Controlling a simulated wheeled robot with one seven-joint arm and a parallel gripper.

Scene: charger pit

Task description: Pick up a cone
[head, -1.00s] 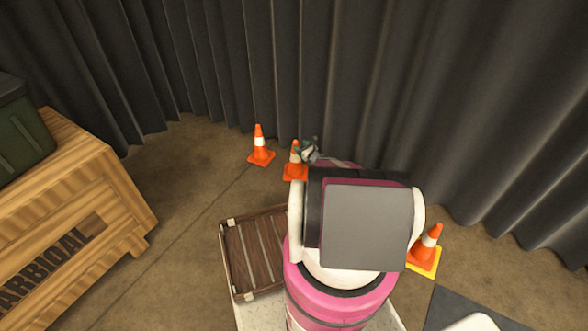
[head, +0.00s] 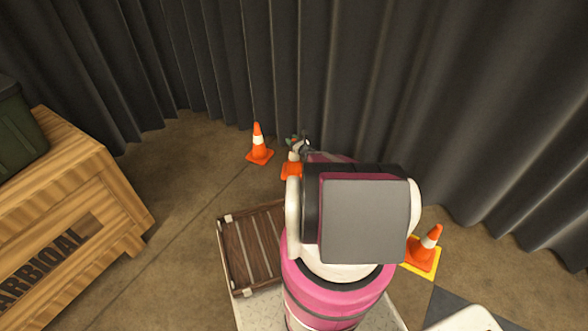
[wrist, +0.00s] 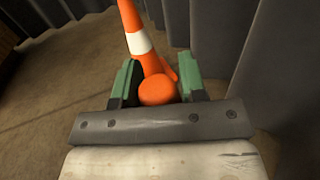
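An orange cone with a white band (head: 291,170) stands on the floor in the head view, its right side and base partly hidden by my arm. My gripper (head: 300,143) is at its top. In the wrist view the green fingers of my gripper (wrist: 158,78) are apart, with a rounded orange cone top (wrist: 158,93) between them. I see no clear grip on it. A second cone (head: 259,146) stands to the left, apart from my gripper. A banded cone (wrist: 138,42) also shows beyond the fingers in the wrist view. A third cone (head: 426,247) stands at the right on a yellow base.
A dark curtain (head: 400,80) hangs close behind the cones. A wooden crate (head: 110,190) with a dark green box (head: 18,125) on it stands at the left. A brown slatted crate (head: 250,250) lies beside my arm. Open floor lies between the crates.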

